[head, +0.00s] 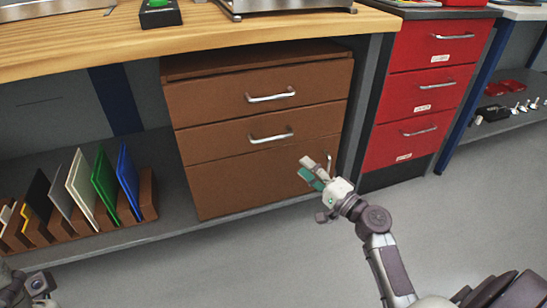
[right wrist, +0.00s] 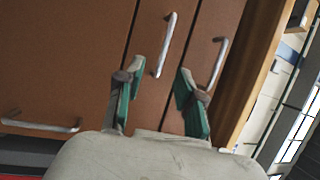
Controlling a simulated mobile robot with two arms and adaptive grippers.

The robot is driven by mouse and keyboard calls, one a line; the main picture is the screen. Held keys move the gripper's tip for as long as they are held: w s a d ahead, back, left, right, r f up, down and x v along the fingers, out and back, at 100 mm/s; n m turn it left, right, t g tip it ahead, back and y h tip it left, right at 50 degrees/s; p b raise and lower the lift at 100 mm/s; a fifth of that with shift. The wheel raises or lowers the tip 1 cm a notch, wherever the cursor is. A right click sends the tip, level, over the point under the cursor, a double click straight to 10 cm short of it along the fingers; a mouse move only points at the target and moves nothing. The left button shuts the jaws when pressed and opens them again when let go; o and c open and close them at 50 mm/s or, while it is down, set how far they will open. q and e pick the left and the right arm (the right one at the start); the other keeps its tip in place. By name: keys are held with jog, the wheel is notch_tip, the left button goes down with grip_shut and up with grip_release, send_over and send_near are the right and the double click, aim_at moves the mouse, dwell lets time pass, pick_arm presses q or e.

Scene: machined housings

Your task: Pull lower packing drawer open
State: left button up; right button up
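The brown drawer unit (head: 200,105) stands under the wooden bench, its fronts closed. Its lower front (head: 235,180) is the tallest and also fills the left of the right wrist view (right wrist: 60,60). That front's bar handle (right wrist: 42,124) is at lower left there; in the head view it stands upright at the front's right side, partly behind my right gripper. My right gripper (head: 308,167) is open and empty before the lower front; its green-padded fingers (right wrist: 160,75) are apart, away from that handle. Only part of my left arm shows at lower left; its fingers cannot be made out.
Two upper drawers have bar handles (head: 271,97) (head: 271,137). A red drawer cabinet (head: 420,90) stands to the right. Coloured panels in a brown rack (head: 147,195) stand on the low shelf at left. The wooden bench top (head: 225,40) overhangs. The grey floor in front is clear.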

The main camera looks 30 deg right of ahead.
aim_at(273, 138)
jog(key=x, duration=0.9)
jog(key=r+b+x, duration=0.1)
jog(key=x, duration=0.3)
jog(key=shift+w+r, duration=0.1)
jog(key=shift+w, duration=0.2)
grip_shut()
